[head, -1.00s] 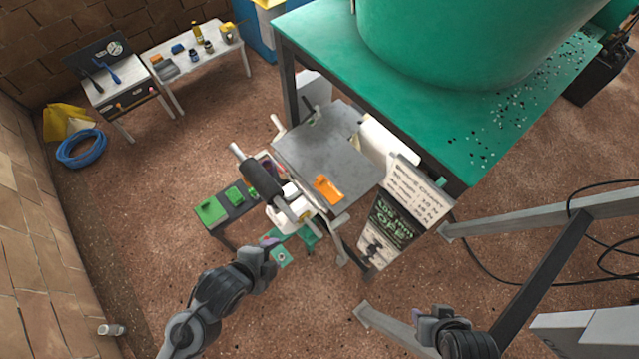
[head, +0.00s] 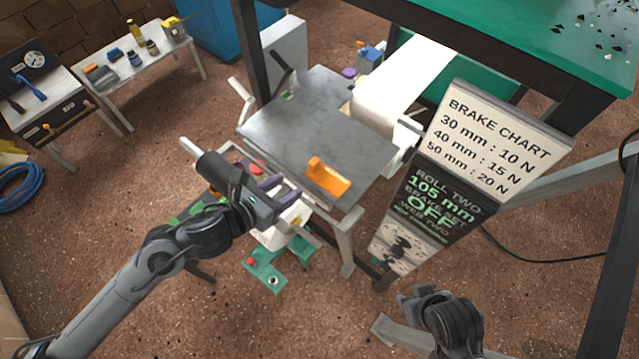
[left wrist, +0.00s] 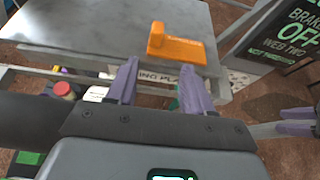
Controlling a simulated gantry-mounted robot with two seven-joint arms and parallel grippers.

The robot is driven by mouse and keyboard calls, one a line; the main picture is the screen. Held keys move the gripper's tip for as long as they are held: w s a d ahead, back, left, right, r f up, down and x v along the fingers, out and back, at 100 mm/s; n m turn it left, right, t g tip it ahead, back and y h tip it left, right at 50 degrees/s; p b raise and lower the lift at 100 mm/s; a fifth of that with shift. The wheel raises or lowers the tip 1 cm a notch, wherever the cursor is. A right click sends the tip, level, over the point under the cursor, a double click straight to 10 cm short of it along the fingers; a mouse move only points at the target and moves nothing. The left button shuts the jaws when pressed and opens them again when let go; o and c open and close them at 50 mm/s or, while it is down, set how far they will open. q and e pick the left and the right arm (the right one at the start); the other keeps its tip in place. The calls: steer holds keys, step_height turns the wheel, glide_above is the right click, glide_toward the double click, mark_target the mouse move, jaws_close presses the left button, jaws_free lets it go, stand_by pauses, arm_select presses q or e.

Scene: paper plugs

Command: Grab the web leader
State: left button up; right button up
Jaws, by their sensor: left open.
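My left gripper (head: 284,190) is open at the front edge of the grey metal table, left of an orange block-like tool (head: 328,178). In the left wrist view, its two purple fingers (left wrist: 158,72) are apart. A white strip with upside-down lettering (left wrist: 158,77) shows between and behind them, just below the table edge; I cannot tell if it is the web leader. White paper (head: 275,237) shows below the gripper in the head view, partly hidden by it. Another white web (head: 405,75) runs from a roll behind the table. My right gripper (head: 420,296) is low at the right, its jaw opening unclear.
The grey metal table (head: 300,125) has a clear top apart from the orange tool. A brake chart sign (head: 500,125) stands to its right. A green plate with a red knob (head: 268,272) sits below the left gripper.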

mark_target(312, 163)
arm_select(q)
steer(key=shift+t, duration=0.4)
steer(key=shift+w+r+b+x, duration=0.1)
steer(key=shift+r+x, duration=0.15)
steer(key=shift+x, duration=1.6)
steer(key=shift+w+r+b+x, duration=0.1)
steer(key=shift+w+r+x, duration=0.1)
steer(key=shift+x, duration=1.7)
steer(key=shift+w+r+b+x, duration=0.1)
steer(key=shift+r+x, duration=0.15)
steer(key=shift+x, duration=1.6)
jaws_close()
steer(key=shift+r, duration=0.1)
